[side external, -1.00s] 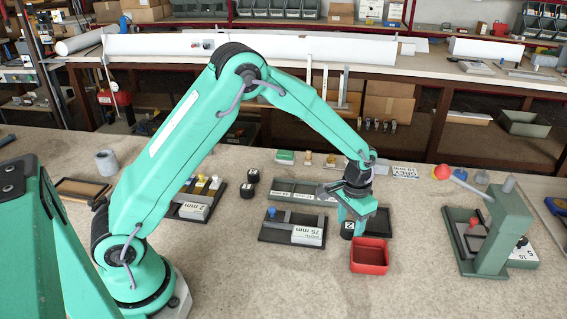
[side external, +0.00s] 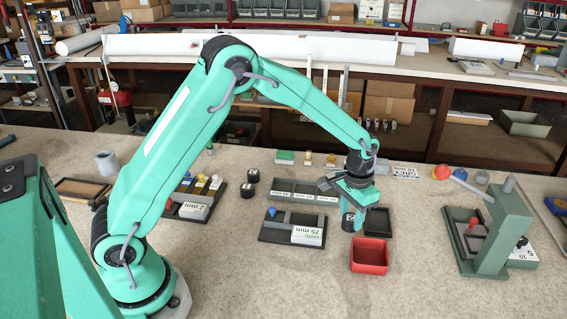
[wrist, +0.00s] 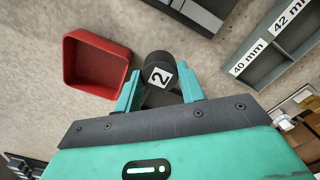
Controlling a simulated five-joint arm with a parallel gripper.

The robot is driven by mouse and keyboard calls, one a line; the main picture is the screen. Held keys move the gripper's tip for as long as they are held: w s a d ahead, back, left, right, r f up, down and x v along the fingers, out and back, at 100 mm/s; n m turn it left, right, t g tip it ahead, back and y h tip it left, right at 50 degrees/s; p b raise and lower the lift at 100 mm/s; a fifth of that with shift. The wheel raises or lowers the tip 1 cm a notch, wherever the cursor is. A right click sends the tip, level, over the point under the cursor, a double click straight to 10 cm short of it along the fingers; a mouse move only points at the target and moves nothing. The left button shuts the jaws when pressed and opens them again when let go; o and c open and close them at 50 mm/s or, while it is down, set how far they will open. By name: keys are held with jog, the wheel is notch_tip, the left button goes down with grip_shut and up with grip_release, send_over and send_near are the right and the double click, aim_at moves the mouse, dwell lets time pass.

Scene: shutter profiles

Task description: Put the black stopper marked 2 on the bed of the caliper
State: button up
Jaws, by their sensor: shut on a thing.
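The black stopper marked 2 (side external: 348,221) is between the fingers of my gripper (side external: 352,207), with its white label facing out. In the wrist view the stopper (wrist: 158,70) sits upright in the picture between the two green fingertips of my gripper (wrist: 160,92), which are shut on it.
A red open box (side external: 369,268) stands just in front of my gripper, with a black shallow tray (side external: 378,222) behind it. A green labelled compartment tray (side external: 293,192) lies behind the 75 mm base. Two black stoppers (side external: 248,190) stand left. A green press (side external: 500,235) stands right.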

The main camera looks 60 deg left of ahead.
jog(key=s+d+r, duration=0.7)
jog(key=d+r, duration=0.1)
jog(key=d, duration=0.1)
jog(key=shift+s+r, duration=0.15)
jog(key=shift+s, duration=0.1)
jog(key=shift+a, duration=0.1)
dwell(0.3)
jog(key=s+a+r, duration=0.1)
jog(key=s+a, duration=0.4)
jog(key=a, duration=0.3)
jog(key=w+a+f, duration=0.2)
jog(key=a, duration=0.1)
jog(key=w+a+f, duration=0.1)
jog(key=a+f, duration=0.1)
jog(key=a, duration=0.2)
jog(key=w+a+f, duration=0.2)
jog(key=a, duration=0.1)
jog(key=shift+w+a+f, duration=0.3)
jog(key=shift+f, duration=2.1)
jog(key=shift+f, duration=0.15)
jog(key=o, duration=1.1)
jog(key=shift+c, duration=0.2)
